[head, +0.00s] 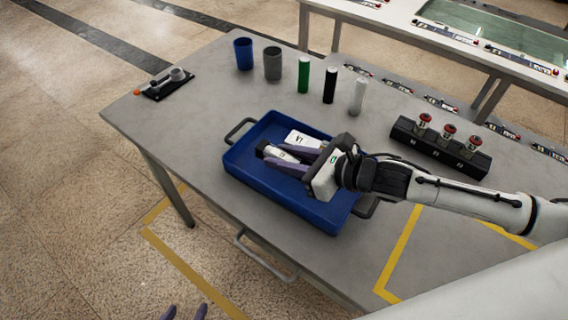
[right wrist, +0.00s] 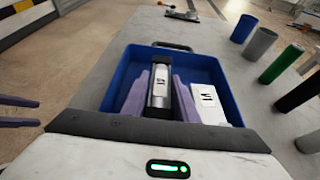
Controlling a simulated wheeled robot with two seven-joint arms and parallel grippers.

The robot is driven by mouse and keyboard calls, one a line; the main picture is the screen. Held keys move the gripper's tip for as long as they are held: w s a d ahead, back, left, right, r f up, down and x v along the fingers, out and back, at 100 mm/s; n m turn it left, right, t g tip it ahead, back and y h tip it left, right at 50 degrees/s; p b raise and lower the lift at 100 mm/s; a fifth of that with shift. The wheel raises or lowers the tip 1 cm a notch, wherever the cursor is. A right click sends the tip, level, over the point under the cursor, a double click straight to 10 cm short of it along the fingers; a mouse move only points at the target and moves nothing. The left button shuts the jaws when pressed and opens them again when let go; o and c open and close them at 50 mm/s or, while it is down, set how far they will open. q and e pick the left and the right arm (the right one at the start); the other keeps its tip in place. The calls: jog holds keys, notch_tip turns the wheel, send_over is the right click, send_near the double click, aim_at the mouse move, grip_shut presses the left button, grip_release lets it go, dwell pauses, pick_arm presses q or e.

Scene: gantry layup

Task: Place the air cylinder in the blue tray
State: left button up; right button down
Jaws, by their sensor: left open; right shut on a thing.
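The air cylinder (right wrist: 160,88) is a silver body with black ends and a dark mark. My right gripper (head: 281,154) is shut on it, with one purple finger along each side. In the head view the air cylinder (head: 278,154) is over or inside the blue tray (head: 289,203); I cannot tell whether it touches the floor. In the right wrist view it shows within the walls of the blue tray (right wrist: 222,72). My left gripper (head: 185,312) is open and empty at the bottom edge of the head view, off the table's front.
A white box (right wrist: 208,104) lies in the tray, right of the air cylinder. A blue cup (head: 243,54), grey cup (head: 272,64) and several upright cylinders stand behind. A black block with red-topped knobs (head: 440,147) is at right. The table's left part is mostly clear.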

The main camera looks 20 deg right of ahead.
jog(key=shift+f, duration=1.35)
jog(key=shift+f, duration=0.15)
jog(key=c, duration=1.4)
grip_release()
jog(key=v, duration=0.9)
jog(key=shift+s+d+b, duration=0.3)
jog(key=shift+b, duration=0.1)
jog(key=shift+v, duration=1.15)
